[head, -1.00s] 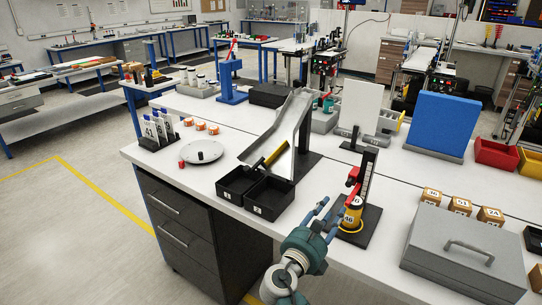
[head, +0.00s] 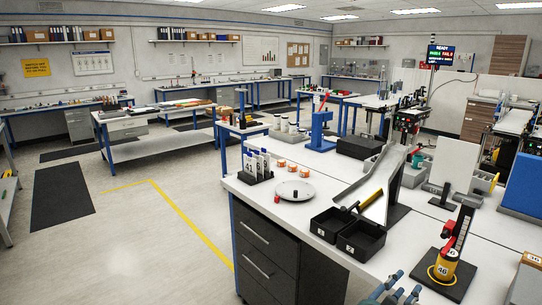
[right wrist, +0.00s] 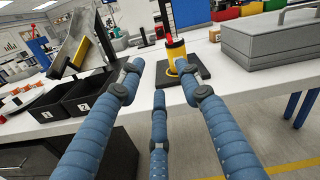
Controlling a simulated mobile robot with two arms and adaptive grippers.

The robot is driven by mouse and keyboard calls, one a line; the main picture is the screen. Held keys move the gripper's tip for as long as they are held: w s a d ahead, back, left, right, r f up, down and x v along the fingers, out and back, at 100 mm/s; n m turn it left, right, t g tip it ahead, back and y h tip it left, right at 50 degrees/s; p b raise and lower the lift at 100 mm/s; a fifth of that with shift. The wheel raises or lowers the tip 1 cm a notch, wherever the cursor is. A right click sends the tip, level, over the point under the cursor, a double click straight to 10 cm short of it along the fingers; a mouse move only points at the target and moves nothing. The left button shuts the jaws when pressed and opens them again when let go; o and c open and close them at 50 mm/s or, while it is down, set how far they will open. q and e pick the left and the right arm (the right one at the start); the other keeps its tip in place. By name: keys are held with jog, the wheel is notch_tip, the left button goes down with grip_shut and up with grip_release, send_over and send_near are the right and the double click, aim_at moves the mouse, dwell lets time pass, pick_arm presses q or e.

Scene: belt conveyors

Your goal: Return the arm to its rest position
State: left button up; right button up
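My right gripper (head: 396,288) shows at the bottom edge of the head view, with only its blue finger ends in the picture. In the right wrist view its fingers (right wrist: 160,78) are spread open with nothing between them. A yellow cylinder marked 46 (head: 445,267) stands upright on a black-based stand (head: 458,284) with a red upper part. The cylinder also shows in the right wrist view (right wrist: 176,54), beyond the fingertips and apart from them. My left gripper is in neither view now.
Two black bins (head: 360,240) and a metal chute (head: 380,190) stand left of the stand on the white bench. A grey toolbox (right wrist: 270,38) is on its right. A round grey plate (head: 294,190) lies near the bench corner. Open floor (head: 130,235) lies left of the bench.

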jog(key=s+a+f+m+g+y, duration=0.1)
jog(key=s+a+f+m+y, duration=0.2)
jog(key=f, duration=1)
jog(key=s+a+f+m+g+y, duration=0.1)
jog(key=s+a+f+g+y, duration=0.2)
jog(key=f, duration=1)
jog(key=s+a+f+m+y, duration=0.25)
jog(key=s+f, duration=0.25)
jog(key=f, duration=0.8)
jog(key=s+a+f+m+g+y, duration=0.2)
jog(key=s+f+m+g+y, duration=0.2)
jog(key=s+f+m, duration=0.95)
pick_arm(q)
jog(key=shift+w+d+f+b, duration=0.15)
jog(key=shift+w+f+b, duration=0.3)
pick_arm(e)
jog(key=s+f+m+g, duration=0.1)
jog(key=s+f+m, duration=0.2)
jog(key=s, duration=1.1)
jog(key=s+d+f+m+g+y, duration=0.1)
jog(key=s+f+m, duration=0.2)
jog(key=s, duration=1)
notch_tip(320, 180, down, 3)
jog(key=shift+s+d+r+m+g, duration=0.1)
jog(key=shift+s+d+m+g, duration=0.05)
jog(key=shift+s+m+g, duration=0.2)
